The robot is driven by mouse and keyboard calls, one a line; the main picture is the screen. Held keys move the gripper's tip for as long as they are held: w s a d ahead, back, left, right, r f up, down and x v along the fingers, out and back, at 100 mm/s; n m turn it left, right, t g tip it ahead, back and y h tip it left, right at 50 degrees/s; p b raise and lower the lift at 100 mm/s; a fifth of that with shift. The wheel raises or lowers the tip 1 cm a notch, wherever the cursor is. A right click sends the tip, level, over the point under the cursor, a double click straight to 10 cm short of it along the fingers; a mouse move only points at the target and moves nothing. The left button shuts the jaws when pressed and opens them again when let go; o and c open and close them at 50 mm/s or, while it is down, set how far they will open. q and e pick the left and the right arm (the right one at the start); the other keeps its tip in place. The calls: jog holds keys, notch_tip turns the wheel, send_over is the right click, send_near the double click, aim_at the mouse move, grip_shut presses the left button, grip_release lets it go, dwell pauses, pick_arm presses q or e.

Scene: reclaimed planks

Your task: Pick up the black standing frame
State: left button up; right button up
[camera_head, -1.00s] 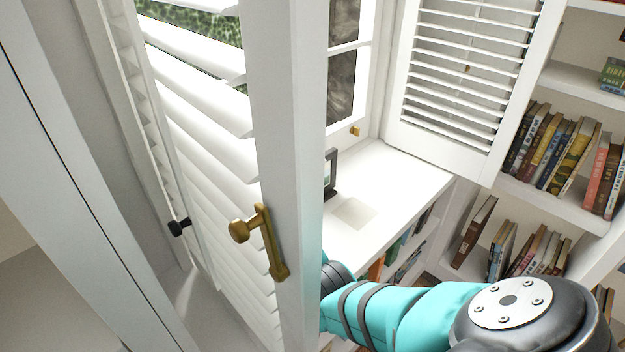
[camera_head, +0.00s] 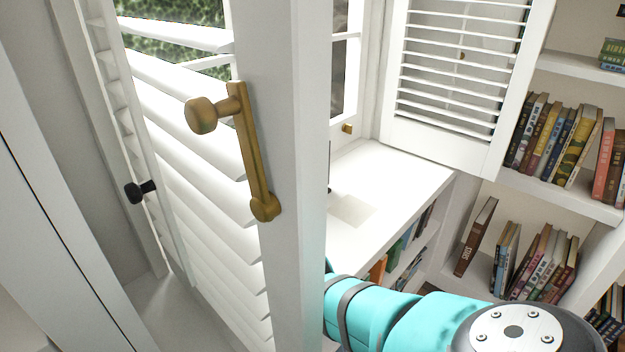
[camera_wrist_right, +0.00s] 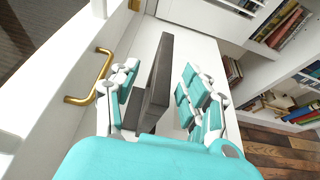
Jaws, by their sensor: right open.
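The black standing frame (camera_wrist_right: 157,82) shows edge-on in the right wrist view, upright on the white sill. My right gripper (camera_wrist_right: 160,88) is open, with one teal-padded finger on each side of the frame. A gap shows between the frame and the right finger; the left finger is close to it, and I cannot tell whether it touches. In the head view the frame is almost wholly hidden behind the white shutter post, with only a thin dark edge showing. My right gripper is hidden there too. My left gripper is not in view.
A white shutter post (camera_head: 285,180) with a brass handle (camera_head: 255,160) stands close in front of the sill (camera_head: 400,190). A brass handle (camera_wrist_right: 92,85) is left of my right gripper. A louvred shutter (camera_head: 460,75) and bookshelves (camera_head: 570,200) stand to the right. The sill's right part is clear.

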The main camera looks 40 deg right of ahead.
jog(key=x, duration=0.2)
jog(key=b+x, duration=0.1)
jog(key=x, duration=0.2)
jog(key=shift+s+d, duration=0.15)
jog(key=shift+s, duration=0.05)
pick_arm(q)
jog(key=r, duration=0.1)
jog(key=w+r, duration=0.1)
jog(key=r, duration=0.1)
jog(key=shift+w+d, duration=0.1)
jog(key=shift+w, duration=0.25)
pick_arm(e)
jog(key=shift+c, duration=0.4)
grip_shut()
